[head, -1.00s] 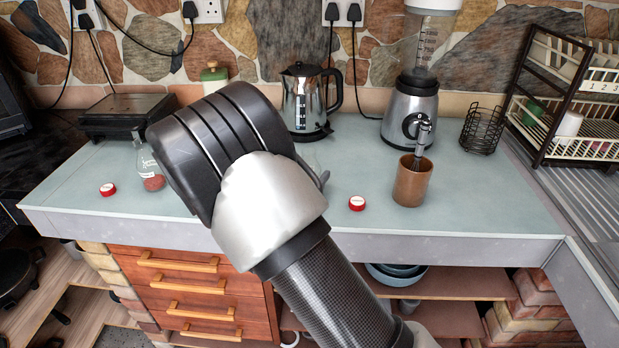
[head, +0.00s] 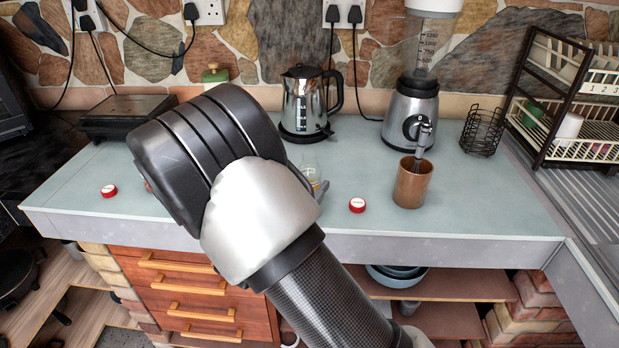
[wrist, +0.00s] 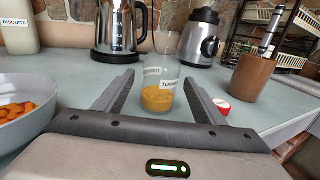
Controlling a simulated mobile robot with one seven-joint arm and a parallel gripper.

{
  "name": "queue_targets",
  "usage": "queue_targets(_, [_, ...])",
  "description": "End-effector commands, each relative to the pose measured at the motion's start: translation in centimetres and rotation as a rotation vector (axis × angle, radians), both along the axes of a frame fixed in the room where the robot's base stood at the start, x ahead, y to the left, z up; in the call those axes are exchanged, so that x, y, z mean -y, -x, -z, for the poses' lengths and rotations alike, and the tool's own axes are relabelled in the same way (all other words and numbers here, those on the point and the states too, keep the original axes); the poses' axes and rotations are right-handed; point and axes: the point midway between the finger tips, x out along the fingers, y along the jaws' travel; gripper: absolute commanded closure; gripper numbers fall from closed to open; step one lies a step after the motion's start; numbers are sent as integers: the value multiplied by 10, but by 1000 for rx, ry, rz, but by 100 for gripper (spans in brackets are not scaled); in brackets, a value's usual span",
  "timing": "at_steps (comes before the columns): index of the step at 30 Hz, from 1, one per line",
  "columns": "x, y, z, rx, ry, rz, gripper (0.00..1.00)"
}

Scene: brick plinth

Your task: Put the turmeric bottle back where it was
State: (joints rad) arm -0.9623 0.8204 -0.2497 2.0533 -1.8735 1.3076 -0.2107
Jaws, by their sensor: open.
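The turmeric bottle (wrist: 158,98) is a clear glass bottle with yellow-orange powder in its lower part and a white label partly reading "TUR". It stands upright on the counter in the wrist view. My gripper (wrist: 159,79) is open, with one finger on each side of the bottle. I see no finger clearly touching it. In the head view a sliver of the bottle (head: 310,172) shows right of my arm, which hides the rest. A red-and-white cap (head: 357,204) lies to its right; it also shows in the wrist view (wrist: 221,106).
A kettle (head: 306,103) and a blender (head: 410,115) stand behind. A brown cup (head: 412,184) with a utensil is at right. A grey bowl (wrist: 22,110) of orange pieces sits close left of my gripper. Another red cap (head: 108,191) lies at far left.

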Motion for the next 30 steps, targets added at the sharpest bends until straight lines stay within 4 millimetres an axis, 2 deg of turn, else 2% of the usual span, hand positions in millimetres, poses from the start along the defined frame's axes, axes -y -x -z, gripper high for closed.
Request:
queue_targets(3, [-13, 26, -1, -2, 0, -4, 36])
queue_targets(9, [-28, 60, -1, 0, 0, -2, 36])
queue_targets(15, [-35, 77, 0, 0, 0, 1, 36])
queue_targets(21, [-31, 79, -3, 0, -11, 16, 36])
queue_targets(23, [-18, 78, -9, -1, -44, 59, 36])
queue_targets(25, [12, 78, -22, -3, -121, 159, 36])
queue_targets(26, [30, 80, -28, -4, -169, 218, 36])
queue_targets(28, [77, 90, -44, -5, -309, 384, 36])
queue_targets(30, [125, 110, -56, 1, -483, 569, 36])
